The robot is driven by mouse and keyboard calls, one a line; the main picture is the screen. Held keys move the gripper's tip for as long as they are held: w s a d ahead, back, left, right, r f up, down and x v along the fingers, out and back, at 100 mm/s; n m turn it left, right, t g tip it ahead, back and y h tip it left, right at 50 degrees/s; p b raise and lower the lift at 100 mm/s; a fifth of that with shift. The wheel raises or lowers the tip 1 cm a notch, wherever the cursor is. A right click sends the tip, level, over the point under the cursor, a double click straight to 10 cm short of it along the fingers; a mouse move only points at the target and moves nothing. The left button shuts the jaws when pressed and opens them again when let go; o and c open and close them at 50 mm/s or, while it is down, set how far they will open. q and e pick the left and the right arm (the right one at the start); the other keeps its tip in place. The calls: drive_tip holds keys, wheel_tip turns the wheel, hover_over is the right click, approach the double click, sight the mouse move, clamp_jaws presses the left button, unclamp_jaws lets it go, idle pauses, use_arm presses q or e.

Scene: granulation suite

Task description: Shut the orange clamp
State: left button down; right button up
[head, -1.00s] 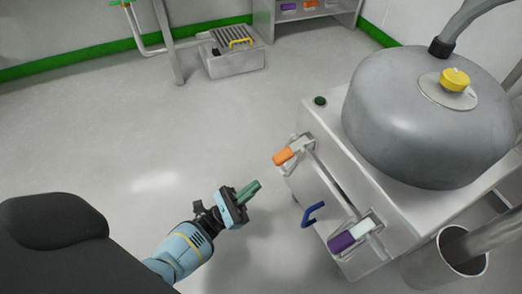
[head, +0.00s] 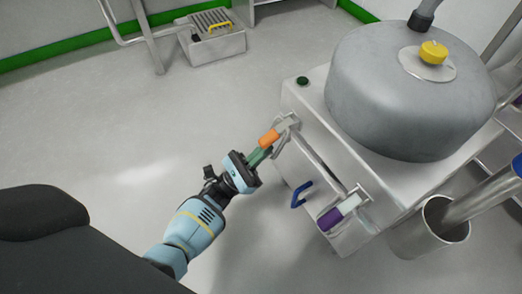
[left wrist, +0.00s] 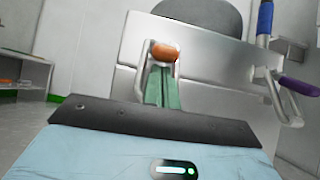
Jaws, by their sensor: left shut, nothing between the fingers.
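The orange clamp (head: 268,138) is a lever with an orange grip, mounted on the upper left edge of the grey machine's front. Its grip sticks outward from the front in the head view. My left gripper (head: 260,154) is shut and empty, with its green fingers right by the orange grip. In the left wrist view the orange grip (left wrist: 165,52) shows just beyond the tips of the green fingers (left wrist: 162,90). I cannot tell whether they touch. My right gripper is not in view.
A purple-handled clamp (head: 331,218) sits at the other end of the same front, with a blue handle (head: 301,195) between them. A grey drum with a yellow knob (head: 433,52) stands on top. A metal cylinder (head: 425,238) stands at right. The floor at left is clear.

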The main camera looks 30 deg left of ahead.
use_arm(q)
drive_tip(key=shift+s+r+g+p, duration=0.2)
drive_tip(key=shift+g+p, duration=0.1)
drive_tip(key=shift+p, duration=0.2)
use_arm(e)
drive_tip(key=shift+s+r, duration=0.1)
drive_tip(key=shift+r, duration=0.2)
use_arm(q)
drive_tip(key=shift+a+g+y+p, duration=0.1)
drive_tip(key=shift+g+y+p, duration=0.2)
drive_tip(key=shift+y, duration=0.1)
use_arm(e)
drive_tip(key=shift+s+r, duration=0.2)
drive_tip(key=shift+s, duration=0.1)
